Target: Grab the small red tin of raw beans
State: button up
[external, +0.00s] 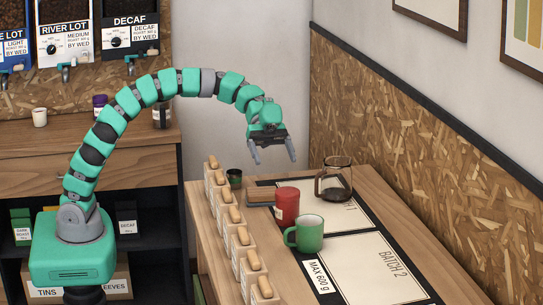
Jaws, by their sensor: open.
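A red tin (286,207) with a pale label stands upright on the wooden counter, on a dark-edged mat. It is the only red tin that I can see. My gripper (274,160) hangs above the counter with its two fingers pointing down and apart, nothing between them. In the external view it is higher than the red tin and slightly to its left, not touching it. The tin's lower right is partly covered by a green mug (310,236).
A glass carafe (335,184) stands behind the tin to the right. A small dark green container (234,178) and a flat brown block (260,195) are to the left. Several wood-topped containers (240,243) line the left edge. The BATCH 2 card (370,266) is bare.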

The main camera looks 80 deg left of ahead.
aim_at(283, 188)
jog(key=shift+w+d+f+m+g+h+p, duration=0.15)
jog(key=shift+d+f+m+g+h+p, duration=0.1)
jog(key=shift+f+m, duration=0.3)
jog(key=shift+w+d+f+m+g+h+p, duration=0.15)
jog(key=shift+f+m+g+h, duration=0.1)
jog(key=shift+f+m, duration=0.25)
jog(key=b+x, duration=0.1)
jog(key=x, duration=0.7)
jog(key=shift+s+f, duration=0.1)
jog(key=shift+b+x, duration=0.55)
jog(key=shift+x, duration=2.25)
jog(key=shift+w, duration=0.25)
jog(key=c, duration=1.1)
